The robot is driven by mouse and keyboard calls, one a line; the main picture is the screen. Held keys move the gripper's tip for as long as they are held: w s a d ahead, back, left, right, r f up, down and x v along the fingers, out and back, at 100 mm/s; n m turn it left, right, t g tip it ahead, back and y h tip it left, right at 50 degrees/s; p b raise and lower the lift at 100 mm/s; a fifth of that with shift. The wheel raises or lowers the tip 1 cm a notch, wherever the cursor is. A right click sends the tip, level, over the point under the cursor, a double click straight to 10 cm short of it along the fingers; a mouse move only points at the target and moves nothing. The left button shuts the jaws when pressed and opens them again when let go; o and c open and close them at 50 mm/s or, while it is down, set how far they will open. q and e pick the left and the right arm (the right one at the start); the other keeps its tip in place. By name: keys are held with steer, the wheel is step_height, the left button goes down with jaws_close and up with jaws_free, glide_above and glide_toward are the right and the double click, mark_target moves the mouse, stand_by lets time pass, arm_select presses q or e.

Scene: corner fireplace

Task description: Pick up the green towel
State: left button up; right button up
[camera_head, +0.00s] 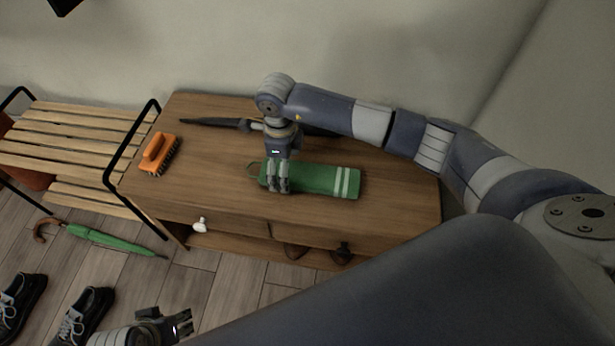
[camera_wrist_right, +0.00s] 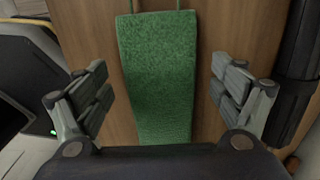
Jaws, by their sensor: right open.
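The green towel (camera_head: 318,178) lies folded long and flat on top of the wooden cabinet, with two pale stripes at its right end and a loop at its left end. My right gripper (camera_head: 278,186) points down over the towel's left part. In the right wrist view the towel (camera_wrist_right: 160,75) runs between the two spread fingers of the right gripper (camera_wrist_right: 165,92), with a gap on each side. The fingers are open and not closed on it. My left gripper (camera_head: 180,325) is low at the bottom left, away from the cabinet; its finger opening is unclear.
An orange brush (camera_head: 158,155) and a long dark object (camera_head: 210,122), partly behind my right arm, lie on the cabinet top (camera_head: 215,180). A slatted bench (camera_head: 70,135) stands at left. A green umbrella (camera_head: 110,240) and dark shoes (camera_head: 85,312) are on the floor.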

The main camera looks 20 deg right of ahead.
steer(key=shift+f, duration=0.25)
steer(key=c, duration=1.3)
arm_select(q)
steer(key=shift+r, duration=0.2)
arm_select(e)
steer(key=shift+r, duration=0.15)
